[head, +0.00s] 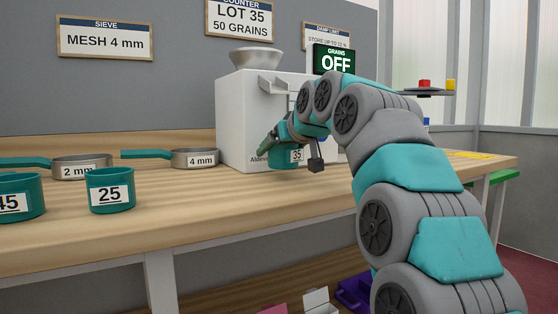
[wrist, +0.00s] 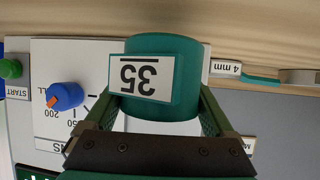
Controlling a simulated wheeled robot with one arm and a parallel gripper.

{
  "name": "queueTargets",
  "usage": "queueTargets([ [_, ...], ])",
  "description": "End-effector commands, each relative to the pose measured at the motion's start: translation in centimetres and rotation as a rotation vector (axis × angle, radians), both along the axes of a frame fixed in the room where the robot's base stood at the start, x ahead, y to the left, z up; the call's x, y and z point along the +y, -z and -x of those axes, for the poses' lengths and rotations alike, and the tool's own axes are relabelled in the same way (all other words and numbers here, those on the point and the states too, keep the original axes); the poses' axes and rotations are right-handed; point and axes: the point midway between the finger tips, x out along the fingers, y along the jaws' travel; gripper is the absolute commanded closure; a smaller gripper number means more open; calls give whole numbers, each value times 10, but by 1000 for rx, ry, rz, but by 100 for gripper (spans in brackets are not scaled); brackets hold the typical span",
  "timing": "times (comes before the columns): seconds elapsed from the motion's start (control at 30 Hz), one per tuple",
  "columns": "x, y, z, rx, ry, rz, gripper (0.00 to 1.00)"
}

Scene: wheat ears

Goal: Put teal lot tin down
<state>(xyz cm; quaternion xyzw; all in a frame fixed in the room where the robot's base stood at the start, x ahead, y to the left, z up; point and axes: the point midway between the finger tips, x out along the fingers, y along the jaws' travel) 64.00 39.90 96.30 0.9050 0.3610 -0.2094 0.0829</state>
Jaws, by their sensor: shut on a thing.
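The teal lot tin labelled 35 (head: 286,158) is in front of the white counter machine (head: 240,115) on the bench, partly covered by my arm. In the wrist view the tin (wrist: 184,65) shows with its 35 label upside down, between the two green fingers. My gripper (wrist: 160,98) is shut on it, one finger on each side; it also shows in the head view (head: 276,144). I cannot tell whether the tin's base touches the bench.
Teal tins labelled 25 (head: 110,199) and 45 (head: 22,218) stand at the left of the bench. Sieves marked 2 mm (head: 84,160) and 4 mm (head: 195,152) lie behind them. Bare bench (head: 210,205) lies right of tin 25. The display (head: 334,60) reads GRAINS OFF.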

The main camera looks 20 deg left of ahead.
Motion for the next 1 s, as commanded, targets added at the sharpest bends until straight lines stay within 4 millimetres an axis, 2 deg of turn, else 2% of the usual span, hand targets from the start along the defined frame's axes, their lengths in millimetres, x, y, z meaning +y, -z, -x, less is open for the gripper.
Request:
queueTargets([
  [0.23, 0, 20, 1, -2, -1, -2, 69],
  [0.67, 0, 26, 0, -4, 0, -2, 69],
  [0.7, 0, 25, 1, -4, 0, -2, 8],
  [0.8, 0, 25, 1, -4, 0, -2, 0],
  [1.0, 0, 24, 1, -4, 0, -2, 0],
])
